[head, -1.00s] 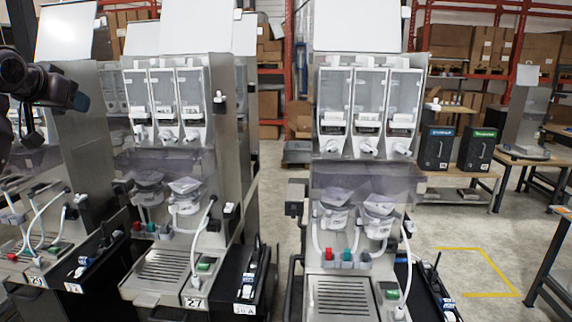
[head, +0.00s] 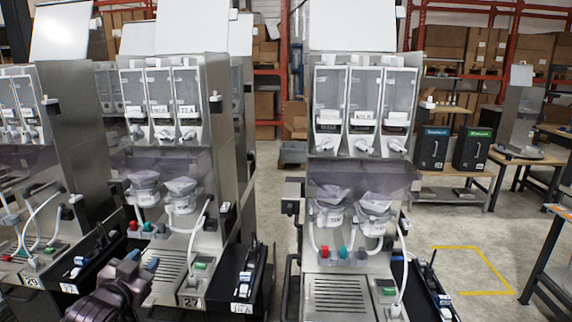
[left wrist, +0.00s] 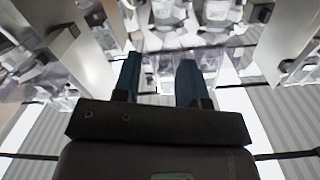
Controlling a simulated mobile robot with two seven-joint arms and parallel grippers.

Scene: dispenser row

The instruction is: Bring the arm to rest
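My left gripper (head: 143,262) is low in the head view, in front of the dispenser labelled 27. Its dark wrist comes up from the bottom edge. In the left wrist view its two teal fingers (left wrist: 159,76) stand apart with a clear gap, and nothing is held between them. My right gripper is in neither view.
Dispenser 27 (head: 183,215) stands just beyond my left gripper. Another dispenser (head: 340,215) stands right of centre, and dispenser 29 (head: 60,140) is at the left. Open floor (head: 262,185) shows between the machines. Black boxes (head: 433,147) sit on a table at the right.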

